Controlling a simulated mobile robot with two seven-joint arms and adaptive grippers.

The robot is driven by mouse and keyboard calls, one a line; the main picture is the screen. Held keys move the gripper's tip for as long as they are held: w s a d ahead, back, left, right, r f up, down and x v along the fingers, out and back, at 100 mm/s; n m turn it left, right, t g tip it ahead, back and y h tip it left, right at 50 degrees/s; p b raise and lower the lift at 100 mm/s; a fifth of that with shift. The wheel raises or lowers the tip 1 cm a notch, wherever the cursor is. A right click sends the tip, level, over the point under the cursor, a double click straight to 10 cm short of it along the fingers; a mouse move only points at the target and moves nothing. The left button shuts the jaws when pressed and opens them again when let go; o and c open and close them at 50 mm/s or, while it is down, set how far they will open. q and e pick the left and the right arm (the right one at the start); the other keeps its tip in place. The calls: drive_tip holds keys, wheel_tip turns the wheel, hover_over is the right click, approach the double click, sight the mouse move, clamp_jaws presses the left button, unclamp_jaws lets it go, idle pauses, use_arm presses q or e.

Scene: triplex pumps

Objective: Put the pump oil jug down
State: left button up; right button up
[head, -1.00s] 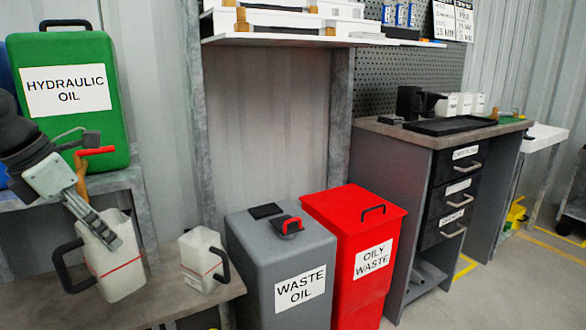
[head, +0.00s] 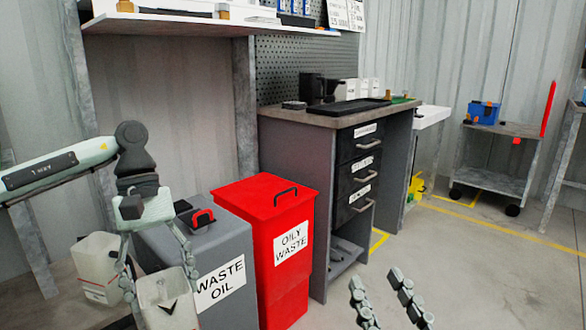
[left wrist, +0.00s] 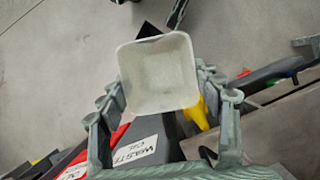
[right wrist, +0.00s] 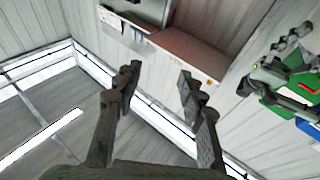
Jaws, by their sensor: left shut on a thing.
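My left gripper (head: 158,272) is shut on a white, open-topped jug, the pump oil jug (head: 168,306). It is held in front of the grey waste oil bin at the lower left of the head view. The left wrist view looks down onto the jug's square mouth (left wrist: 158,75), between the two fingers. Its base is cut off in the head view, and I cannot make out its handle. My right gripper (head: 385,300) is open and empty above the floor; its spread fingers also show in the right wrist view (right wrist: 157,82).
A second white jug (head: 97,266) with a red line stands on the bench at left. The grey waste oil bin (head: 222,250) and red oily waste bin (head: 265,215) stand close by. A drawer workbench (head: 290,165) is behind. The floor (head: 450,280) at right is open.

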sight(192, 291)
wheel_tip(192, 291, up, 4)
drive_tip(key=s+t+y+b, duration=0.1)
drive_tip(key=s+t, duration=0.1)
drive_tip(key=s, duration=0.1)
drive_tip(key=w+d+f+g+h+p, duration=0.2)
drive_tip(key=w+f+g+p, duration=0.15)
drive_tip(key=f, duration=0.65)
drive_tip(key=w+d+f+g+h+p, duration=0.25)
drive_tip(key=f+g+p, duration=0.2)
drive_tip(key=f, duration=0.55)
use_arm(q)
drive_tip(key=w+d+r+m+y+p, duration=0.1)
drive_tip(key=d+r+m+y+p, duration=0.1)
drive_tip(key=m, duration=0.5)
drive_tip(key=d+r+p, duration=0.1)
drive_tip(key=d+p, duration=0.1)
drive_tip(key=d, duration=0.1)
drive_tip(key=shift+d+g+y+p, duration=0.2)
drive_tip(key=shift+g+y+p, duration=0.1)
drive_tip(key=shift+g+p, duration=0.1)
use_arm(e)
drive_tip(key=s+d+f+m+g+h, duration=0.2)
drive_tip(key=s+d+f+g+h, duration=0.2)
drive_tip(key=s+d+f+g, duration=0.7)
drive_tip(key=s+d+f, duration=0.2)
drive_tip(key=s+f, duration=0.2)
drive_tip(key=f, duration=0.1)
drive_tip(key=shift+d+f, duration=0.25)
drive_tip(key=shift+d, duration=0.1)
